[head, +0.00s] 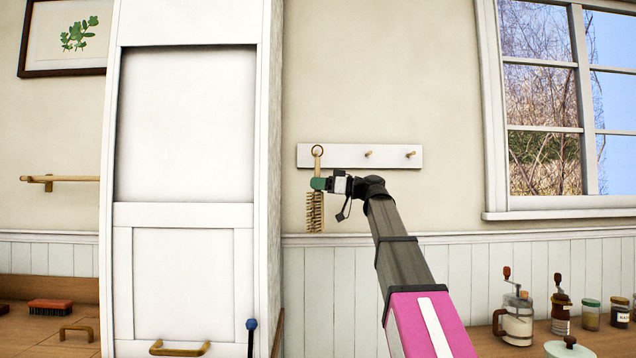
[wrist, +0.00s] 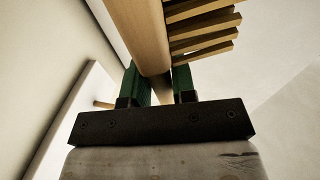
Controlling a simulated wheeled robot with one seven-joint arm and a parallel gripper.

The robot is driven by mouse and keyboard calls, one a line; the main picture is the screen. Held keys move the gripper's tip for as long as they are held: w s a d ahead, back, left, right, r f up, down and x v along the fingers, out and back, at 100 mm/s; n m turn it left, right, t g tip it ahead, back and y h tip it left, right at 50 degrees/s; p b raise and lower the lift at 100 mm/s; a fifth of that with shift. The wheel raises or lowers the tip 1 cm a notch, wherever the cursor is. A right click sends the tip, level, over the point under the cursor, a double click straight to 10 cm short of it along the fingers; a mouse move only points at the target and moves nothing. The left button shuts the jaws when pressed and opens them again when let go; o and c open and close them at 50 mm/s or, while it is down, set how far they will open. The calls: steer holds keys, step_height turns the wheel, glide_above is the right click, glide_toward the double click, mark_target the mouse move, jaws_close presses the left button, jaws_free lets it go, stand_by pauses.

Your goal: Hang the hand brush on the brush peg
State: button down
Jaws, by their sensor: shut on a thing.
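The hand brush (head: 315,212) hangs upright, bristles down, in front of the wall, with a dark ring at its top. My gripper (head: 319,184) is shut on its wooden handle, coming from the right. The white peg rail (head: 345,158) is on the wall behind. The brush's ring shows over the rail's left end, where the left peg (head: 318,153) appears within it; whether the peg passes through the ring is unclear. In the wrist view, the handle (wrist: 140,35) sits between the green fingers, with bristles (wrist: 205,30) to the right.
Two bare pegs, a middle one (head: 369,154) and a right one (head: 411,155), are on the rail. A tall white cabinet (head: 185,180) stands close on the left. A window (head: 560,110) is at right, above a counter with a grinder (head: 517,318) and jars. A red brush (head: 50,307) lies at lower left.

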steer(key=shift+s+r+g, duration=0.1)
steer(key=shift+r+g, duration=0.2)
steer(key=shift+r, duration=0.2)
steer(key=w, duration=0.6)
steer(key=shift+w, duration=0.3)
stand_by(0.4)
steer(key=shift+w, duration=2.15)
stand_by(1.2)
steer(key=shift+f, duration=0.5)
stand_by(1.6)
steer(key=c, duration=0.8)
jaws_free()
steer(key=shift+c, duration=0.2)
